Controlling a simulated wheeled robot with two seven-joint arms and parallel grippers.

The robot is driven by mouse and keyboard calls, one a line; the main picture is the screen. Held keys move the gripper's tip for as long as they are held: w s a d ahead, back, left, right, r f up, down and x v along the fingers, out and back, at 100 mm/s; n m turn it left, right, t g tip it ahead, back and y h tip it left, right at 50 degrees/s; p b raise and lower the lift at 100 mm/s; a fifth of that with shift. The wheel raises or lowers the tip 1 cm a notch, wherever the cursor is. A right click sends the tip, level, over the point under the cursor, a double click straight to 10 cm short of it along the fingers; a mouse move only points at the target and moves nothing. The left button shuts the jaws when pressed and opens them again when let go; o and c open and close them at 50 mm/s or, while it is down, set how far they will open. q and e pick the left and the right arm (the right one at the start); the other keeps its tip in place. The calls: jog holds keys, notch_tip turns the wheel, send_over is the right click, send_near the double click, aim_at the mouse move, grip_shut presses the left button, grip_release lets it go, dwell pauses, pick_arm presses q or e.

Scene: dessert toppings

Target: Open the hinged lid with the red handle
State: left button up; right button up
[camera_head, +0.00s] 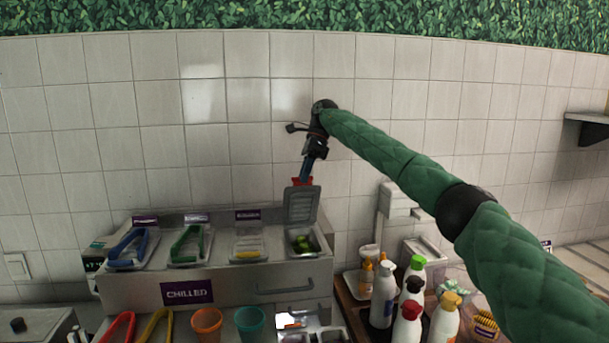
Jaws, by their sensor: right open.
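The hinged lid (300,205) stands raised, roughly upright, at the right end of the chilled counter. A bit of its red handle (297,182) shows at its top edge. Below it, the uncovered bin (317,247) holds green pieces. My right gripper (305,174) comes in from the right and points down at the lid's top edge, right by the red handle. It is open; whether its fingertips touch the handle or lid, I cannot tell. My left gripper is not in view.
Several bottles (384,296) stand on a tray at the right, below my arm. The tiled wall is close behind.

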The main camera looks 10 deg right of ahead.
jog(key=shift+w+d+r+b, duration=0.15)
jog(key=shift+r+b, duration=0.15)
jog(key=shift+r, duration=0.05)
pick_arm(q)
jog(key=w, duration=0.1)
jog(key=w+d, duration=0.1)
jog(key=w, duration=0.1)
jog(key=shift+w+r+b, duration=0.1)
jog(key=shift+b, duration=0.25)
pick_arm(e)
jog(key=v, duration=0.7)
jog(key=shift+c, duration=0.2)
